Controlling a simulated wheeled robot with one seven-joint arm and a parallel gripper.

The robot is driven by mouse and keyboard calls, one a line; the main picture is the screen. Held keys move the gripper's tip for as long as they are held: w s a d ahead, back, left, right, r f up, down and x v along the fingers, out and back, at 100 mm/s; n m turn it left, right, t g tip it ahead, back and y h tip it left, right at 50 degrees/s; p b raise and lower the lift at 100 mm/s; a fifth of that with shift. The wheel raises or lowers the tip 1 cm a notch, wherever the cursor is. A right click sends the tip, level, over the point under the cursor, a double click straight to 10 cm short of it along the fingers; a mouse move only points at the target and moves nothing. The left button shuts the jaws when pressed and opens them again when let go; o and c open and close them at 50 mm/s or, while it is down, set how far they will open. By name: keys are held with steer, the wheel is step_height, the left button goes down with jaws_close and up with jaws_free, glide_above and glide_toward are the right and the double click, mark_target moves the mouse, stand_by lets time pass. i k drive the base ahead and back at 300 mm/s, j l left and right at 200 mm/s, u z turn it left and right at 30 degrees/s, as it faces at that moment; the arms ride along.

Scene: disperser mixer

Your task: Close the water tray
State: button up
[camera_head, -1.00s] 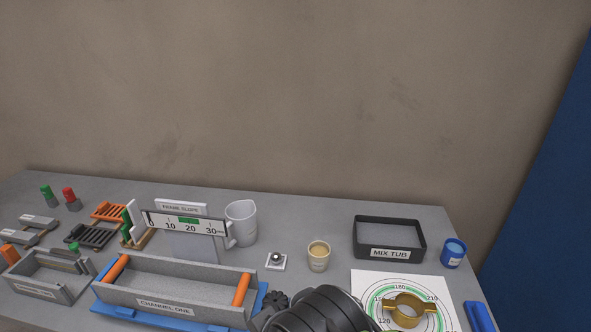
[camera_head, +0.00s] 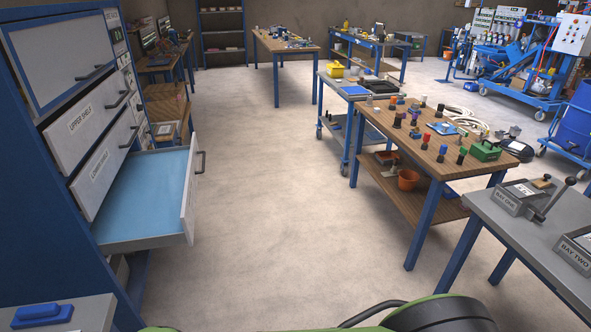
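A blue cabinet (camera_head: 45,185) stands at the left, with light grey fronts. Its lowest visible drawer, a tray with a light blue floor (camera_head: 150,190), is pulled well out towards the right; I take it to be the water tray, though its label cannot be read from here. Its front panel (camera_head: 190,195) is seen nearly edge-on and carries a dark handle (camera_head: 201,162). The panels marked upper shelf (camera_head: 88,122) and lower shelf (camera_head: 106,172) above it look closed. My gripper is not in view.
Open concrete floor (camera_head: 270,200) lies right of the tray. A wooden-topped bench (camera_head: 428,150) and a grey table (camera_head: 520,235) stand on the right. A grey tabletop corner (camera_head: 85,312) with a blue object (camera_head: 43,315) is at the lower left.

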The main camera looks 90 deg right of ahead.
mark_target(150, 203)
steer(key=k+z, duration=0.1)
steer(key=z, duration=0.35)
steer(key=k+z, duration=0.15)
steer(key=z, duration=0.25)
steer(key=k+z, duration=0.1)
steer(key=z, duration=0.35)
steer(key=k+l+z, duration=0.1)
steer(key=z, duration=0.35)
steer(key=k+l+z, duration=0.1)
steer(key=z, duration=0.3)
steer(key=i+l+u, duration=0.2)
steer(key=i+u, duration=0.2)
steer(key=i, duration=0.3)
steer(key=i+l+u, duration=0.4)
steer(key=i, duration=0.25)
steer(key=i+l+u, duration=0.4)
steer(key=i+l, duration=0.15)
steer(key=i, duration=0.05)
